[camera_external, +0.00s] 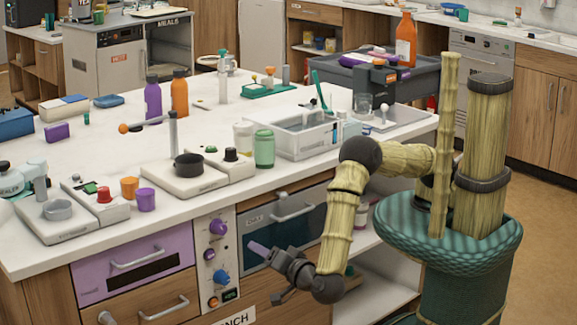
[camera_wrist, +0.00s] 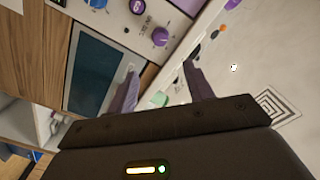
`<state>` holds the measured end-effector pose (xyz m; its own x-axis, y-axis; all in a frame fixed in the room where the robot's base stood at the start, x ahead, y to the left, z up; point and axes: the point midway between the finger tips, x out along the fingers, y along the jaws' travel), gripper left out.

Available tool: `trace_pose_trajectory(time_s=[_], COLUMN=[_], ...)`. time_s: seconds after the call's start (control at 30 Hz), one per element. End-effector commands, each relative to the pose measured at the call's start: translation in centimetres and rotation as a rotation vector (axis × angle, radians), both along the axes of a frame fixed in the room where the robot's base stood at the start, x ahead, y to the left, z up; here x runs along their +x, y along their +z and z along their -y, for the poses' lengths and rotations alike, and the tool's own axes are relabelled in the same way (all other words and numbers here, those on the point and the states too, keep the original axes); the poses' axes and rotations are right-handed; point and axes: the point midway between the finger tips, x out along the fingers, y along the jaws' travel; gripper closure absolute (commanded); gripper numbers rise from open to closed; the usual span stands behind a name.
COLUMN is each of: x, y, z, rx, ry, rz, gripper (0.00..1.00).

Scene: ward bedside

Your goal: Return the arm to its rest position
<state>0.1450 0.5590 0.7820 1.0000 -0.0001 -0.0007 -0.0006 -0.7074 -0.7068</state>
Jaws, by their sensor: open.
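My gripper (camera_external: 262,252) hangs in front of the bench's drawer fronts, below the level of the white worktop (camera_external: 95,160). In the outside view it points to the left, beside the dark blue door (camera_external: 285,232) with the silver handle. In the wrist view my gripper (camera_wrist: 160,88) has its two purplish fingers spread apart, with nothing held between them. My arm is bent, reaching left from its column and then down to the wrist. I cannot tell the exact gap between my gripper and the bench front.
A control panel (camera_external: 215,262) with purple and blue knobs is just left of my gripper. A purple drawer (camera_external: 130,264) is farther left. A green jar (camera_external: 264,150) and a clear-walled bin (camera_external: 298,140) stand near the worktop's front edge. Open floor (camera_external: 545,215) lies to the right.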

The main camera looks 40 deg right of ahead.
Motion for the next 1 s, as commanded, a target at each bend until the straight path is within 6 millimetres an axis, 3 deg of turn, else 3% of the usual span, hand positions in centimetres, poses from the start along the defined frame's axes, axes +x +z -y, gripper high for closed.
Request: trace_pose_trajectory(time_s=[0.17, 0.8, 0.93, 1.0], x=[-1.3, -1.3, -0.2, 1.5], y=[0.0, 0.0, 0.5, 1.3], z=[0.0, 0.0, -0.7, -1.8], rx=[0.000, 0.000, 0.037, 0.092], ry=[0.001, 0.000, 0.022, 0.057], rz=[-0.001, 0.000, 0.004, 0.008], gripper=[0.48, 0.48, 0.48, 0.48])
